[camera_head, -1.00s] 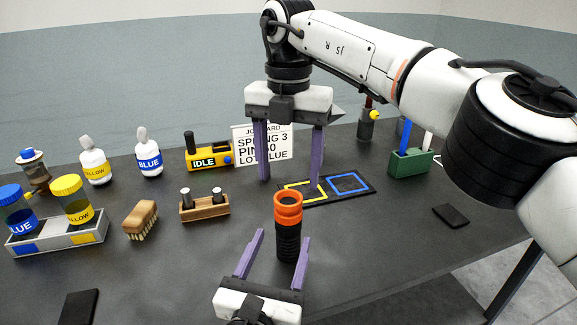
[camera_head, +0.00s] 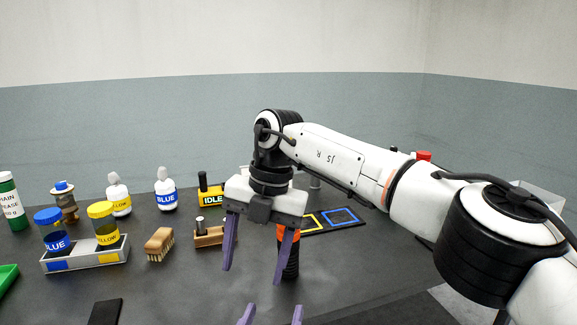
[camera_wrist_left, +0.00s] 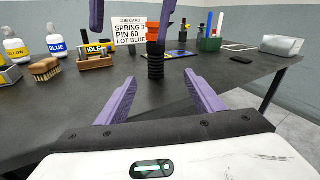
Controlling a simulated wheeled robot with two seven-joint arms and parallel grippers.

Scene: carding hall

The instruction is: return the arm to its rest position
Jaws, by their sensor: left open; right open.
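My right arm comes in from the right of the head view. Its right gripper (camera_head: 254,262) has purple fingers spread apart and empty, pointing down in front of the black and orange cylinder (camera_head: 290,262), which it partly hides. My left gripper (camera_head: 270,316) shows only its purple fingertips at the bottom edge of the head view. In the left wrist view the left gripper (camera_wrist_left: 160,92) is open and empty, with the cylinder (camera_wrist_left: 156,62) standing upright beyond the fingers, apart from them.
A tray (camera_head: 88,261) holds blue-lidded and yellow-lidded jars. A brush (camera_head: 159,244), a wooden block (camera_head: 209,236) and two bottles (camera_head: 166,190) stand on the dark table. The front middle is clear.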

